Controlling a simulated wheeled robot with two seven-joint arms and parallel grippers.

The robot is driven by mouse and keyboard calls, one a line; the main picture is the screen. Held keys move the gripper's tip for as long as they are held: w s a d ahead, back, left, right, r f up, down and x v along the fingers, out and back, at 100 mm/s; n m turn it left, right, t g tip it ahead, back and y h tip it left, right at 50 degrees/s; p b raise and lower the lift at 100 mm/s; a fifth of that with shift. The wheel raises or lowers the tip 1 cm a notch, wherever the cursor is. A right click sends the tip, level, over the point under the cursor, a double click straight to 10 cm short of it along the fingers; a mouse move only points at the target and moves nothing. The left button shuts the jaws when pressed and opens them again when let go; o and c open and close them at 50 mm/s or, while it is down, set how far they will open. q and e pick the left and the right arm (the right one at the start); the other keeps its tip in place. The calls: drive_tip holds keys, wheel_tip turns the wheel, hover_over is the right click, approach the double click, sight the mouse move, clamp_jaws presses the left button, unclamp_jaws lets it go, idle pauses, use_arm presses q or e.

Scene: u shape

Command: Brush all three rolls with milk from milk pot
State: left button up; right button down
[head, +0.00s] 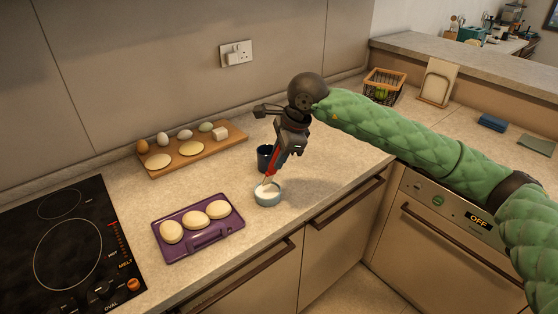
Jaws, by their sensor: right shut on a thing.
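Three pale rolls, the left one (171,232), the middle one (196,220) and the right one (219,210), sit in a row on a purple tray (203,245). My right gripper (280,158) is above the pot, shut on a red-handled brush (272,174). The brush points down and its tip is at or in the pot's opening; the bristles are hard to make out. My left gripper is not in view.
A dark cup (264,157) stands just behind the brush. A wooden board (194,150) with eggs and flat dough rounds lies at the back. A black cooktop (72,250) is at the left. A wire basket (384,84) is at the back right. Counter between tray and board is clear.

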drive_tip(key=shift+r, duration=2.2)
